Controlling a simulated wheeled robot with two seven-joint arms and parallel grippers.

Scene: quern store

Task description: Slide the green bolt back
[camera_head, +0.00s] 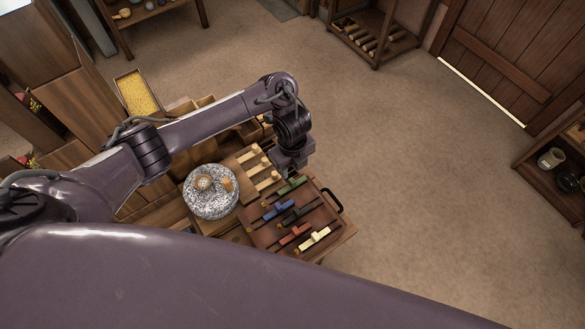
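The green bolt (292,186) lies at the far end of a dark brown board (263,238) that carries several coloured bolts. My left gripper (287,176) is right at the green bolt, just above or beside it. I cannot tell whether it touches the bolt. Its fingers are small and partly hidden by the wrist, so their opening does not show clearly. On the same board are a blue bolt (278,210), a black bolt (298,213), a red bolt (295,235) and a cream bolt (315,238). My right gripper is not in view.
A round grey quern stone (211,203) stands left of the board. Pale wooden pegs or slides (258,168) lie just behind it. A dark handle (333,201) sticks out at the board's right edge. The floor to the right (420,190) is clear.

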